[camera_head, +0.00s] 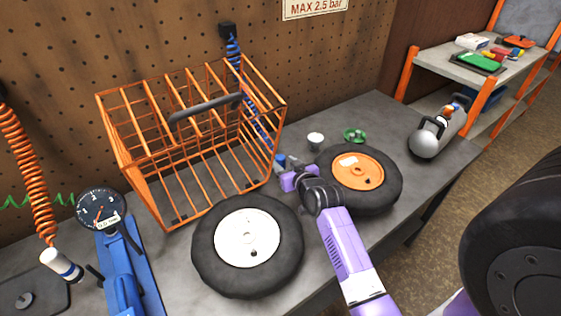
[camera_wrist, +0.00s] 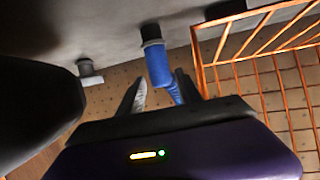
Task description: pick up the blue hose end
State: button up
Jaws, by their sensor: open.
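The blue hose end (camera_head: 280,160) shows just beyond my gripper (camera_head: 285,174), near the back of the bench beside the orange wire cage. In the wrist view the blue hose end (camera_wrist: 158,62) has a black tip and runs down between the two fingers of my gripper (camera_wrist: 161,82). The fingers are apart, one on each side of it. I cannot tell whether either finger touches it. The coiled blue hose (camera_head: 233,58) hangs from a black fitting on the pegboard and passes behind the cage.
The orange wire cage (camera_head: 130,150) stands close left of my gripper. A wheel with an orange hub (camera_head: 375,165) lies close to the right, and a white-hubbed wheel (camera_head: 247,238) lies in front. A small white cup (camera_head: 316,142) and green item (camera_head: 355,135) stand behind.

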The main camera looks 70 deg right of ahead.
jog(key=shift+x, duration=0.95)
grip_shut()
jog(key=shift+r, duration=0.1)
